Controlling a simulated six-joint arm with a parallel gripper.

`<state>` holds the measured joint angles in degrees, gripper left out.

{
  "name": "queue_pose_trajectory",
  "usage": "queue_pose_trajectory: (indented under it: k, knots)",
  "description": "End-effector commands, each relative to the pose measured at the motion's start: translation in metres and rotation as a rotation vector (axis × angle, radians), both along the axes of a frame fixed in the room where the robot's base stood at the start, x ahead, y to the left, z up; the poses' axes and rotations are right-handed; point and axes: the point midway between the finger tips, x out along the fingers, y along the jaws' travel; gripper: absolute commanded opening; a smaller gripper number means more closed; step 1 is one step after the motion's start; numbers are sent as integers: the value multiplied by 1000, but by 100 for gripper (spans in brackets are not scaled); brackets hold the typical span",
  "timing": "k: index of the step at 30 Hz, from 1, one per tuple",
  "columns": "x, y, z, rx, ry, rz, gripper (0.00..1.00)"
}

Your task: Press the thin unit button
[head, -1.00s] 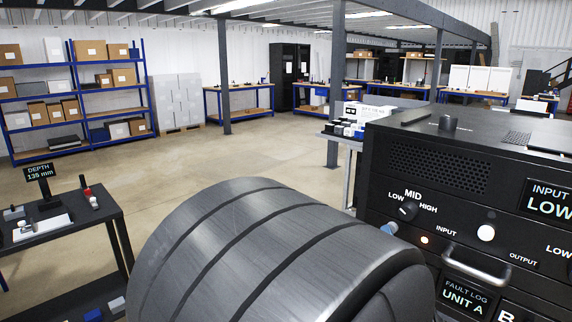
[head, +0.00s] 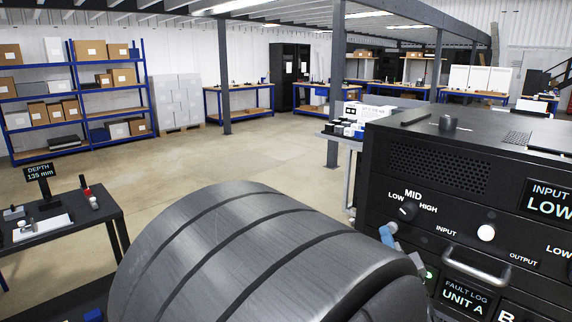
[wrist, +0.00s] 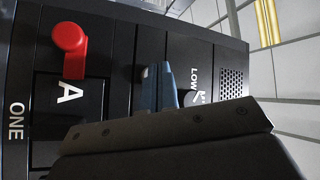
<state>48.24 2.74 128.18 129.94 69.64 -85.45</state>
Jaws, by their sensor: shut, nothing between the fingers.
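The black rack front (head: 455,215) fills the right of the head view, with a white round button (head: 486,232) between the INPUT and OUTPUT labels. Which control is the thin unit's button I cannot tell. My gripper (head: 388,234) is shut and empty, its blue-grey fingers close to the rack front below the LOW-MID-HIGH knob (head: 408,211). In the wrist view the fingers (wrist: 159,72) lie over the dark panel, between the letter A and LOW. Contact with the panel cannot be told. A green patch (head: 430,276) shows partly behind my arm.
A red round-headed control (wrist: 70,38) sits beside the letter A in the wrist view. A metal handle (head: 476,266) sticks out above the FAULT LOG display (head: 465,295). A small dark table (head: 90,215) stands at left. Open floor lies behind.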

Motion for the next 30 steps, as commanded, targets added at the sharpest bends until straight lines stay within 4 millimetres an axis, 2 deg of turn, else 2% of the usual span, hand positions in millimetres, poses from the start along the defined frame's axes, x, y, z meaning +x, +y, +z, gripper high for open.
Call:
queue_pose_trajectory:
  k: [16, 27, 30]
  knots:
    - [-37, 37, 1, 0, -1, 0, 0]
    - [-42, 42, 0, 0, 0, 0, 0]
    - [-42, 42, 0, 0, 0, 0, 20]
